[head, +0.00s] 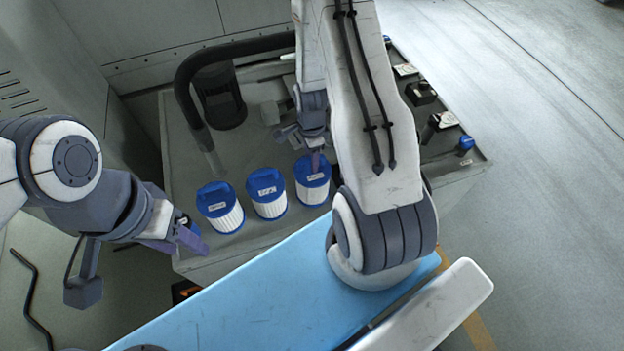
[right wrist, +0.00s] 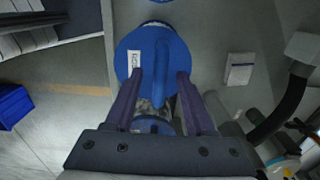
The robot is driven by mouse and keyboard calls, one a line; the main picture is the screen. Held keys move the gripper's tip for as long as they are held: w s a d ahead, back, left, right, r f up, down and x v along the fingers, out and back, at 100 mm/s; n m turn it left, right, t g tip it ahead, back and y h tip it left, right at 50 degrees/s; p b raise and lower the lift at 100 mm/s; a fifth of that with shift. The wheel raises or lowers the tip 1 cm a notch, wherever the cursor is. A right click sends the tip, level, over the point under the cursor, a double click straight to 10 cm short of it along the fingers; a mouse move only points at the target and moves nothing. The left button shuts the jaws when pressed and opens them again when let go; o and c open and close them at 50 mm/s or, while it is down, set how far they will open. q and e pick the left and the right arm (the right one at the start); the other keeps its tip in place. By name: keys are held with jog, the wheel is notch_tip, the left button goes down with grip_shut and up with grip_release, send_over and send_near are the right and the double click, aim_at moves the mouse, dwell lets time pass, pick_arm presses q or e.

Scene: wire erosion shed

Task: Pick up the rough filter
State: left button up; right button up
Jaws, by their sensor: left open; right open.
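Three filters with blue handled caps and white pleated bodies stand in a row on a grey bench in the head view: left (head: 220,210), middle (head: 267,194) and right (head: 312,182). Each has a small white label that I cannot read, so I cannot tell which is the rough one. My right gripper (head: 314,150) is above the right filter, partly hidden by my arm. In the right wrist view, the open fingers (right wrist: 160,76) are over a blue cap (right wrist: 126,58), either side of its handle. My left gripper (head: 190,234) is open, low beside the left filter.
A thick black hose (head: 187,85) curves over the bench by a dark cylinder (head: 222,110). Small items, including a black block (head: 421,93) and a blue-capped piece (head: 465,145), lie at the bench's right. A white box (right wrist: 240,70) shows beside the cap in the right wrist view.

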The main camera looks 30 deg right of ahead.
jog(key=shift+f, duration=0.3)
grip_shut()
jog(key=shift+r, duration=0.1)
dwell(1.1)
